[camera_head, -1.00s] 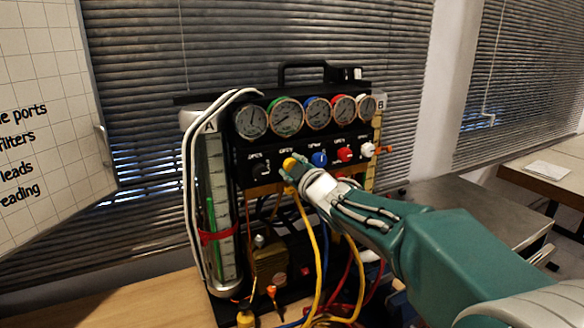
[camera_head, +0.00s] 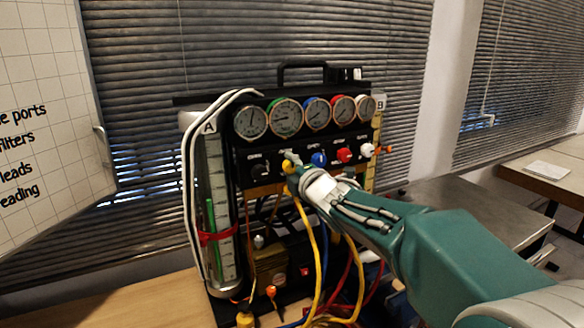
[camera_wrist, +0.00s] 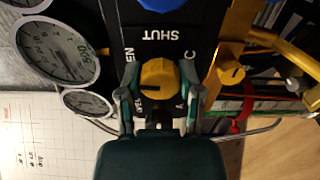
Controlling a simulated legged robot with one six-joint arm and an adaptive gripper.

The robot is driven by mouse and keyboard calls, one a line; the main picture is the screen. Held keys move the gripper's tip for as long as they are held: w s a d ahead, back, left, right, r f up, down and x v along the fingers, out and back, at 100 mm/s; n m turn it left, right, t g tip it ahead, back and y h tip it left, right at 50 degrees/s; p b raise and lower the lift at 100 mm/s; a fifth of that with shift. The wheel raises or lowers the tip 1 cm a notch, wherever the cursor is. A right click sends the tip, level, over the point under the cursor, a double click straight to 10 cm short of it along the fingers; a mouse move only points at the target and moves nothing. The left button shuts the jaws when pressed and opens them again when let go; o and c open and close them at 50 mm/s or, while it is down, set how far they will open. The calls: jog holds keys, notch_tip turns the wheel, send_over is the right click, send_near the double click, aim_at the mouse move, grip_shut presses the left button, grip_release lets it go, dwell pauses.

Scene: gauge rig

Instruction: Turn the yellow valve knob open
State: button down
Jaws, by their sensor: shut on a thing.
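The yellow valve knob (camera_head: 289,165) is on the black front panel of the gauge rig (camera_head: 230,170), between a black knob (camera_head: 261,172) on its left and a blue knob (camera_head: 319,159) on its right. My gripper (camera_head: 292,172) reaches it from the lower right and partly covers it. In the wrist view the yellow knob (camera_wrist: 159,78) sits between the two fingers of my gripper (camera_wrist: 158,90), which are shut on its sides. Part of the panel lettering around the knob is hidden.
A row of round gauges (camera_head: 285,116) sits above the knobs. Red (camera_head: 344,155) and white (camera_head: 367,150) knobs are farther right. Yellow hoses (camera_head: 318,250) and other cables hang below my gripper. A clear tube column (camera_head: 220,200) stands at the left. A bench (camera_head: 440,205) is at the right.

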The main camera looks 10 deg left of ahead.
jog(key=shift+a+f+n, duration=0.1)
jog(key=shift+f+n, duration=0.25)
jog(key=shift+n, duration=0.25)
jog(key=shift+c, duration=1.8)
grip_release()
jog(key=shift+o, duration=0.5)
jog(key=shift+s+a+r, duration=0.1)
jog(key=shift+a, duration=0.05)
jog(key=shift+r, duration=0.1)
jog(key=shift+s+d, duration=0.2)
jog(key=shift+d, duration=0.1)
jog(key=v, duration=1.1)
jog(key=shift+s, duration=0.15)
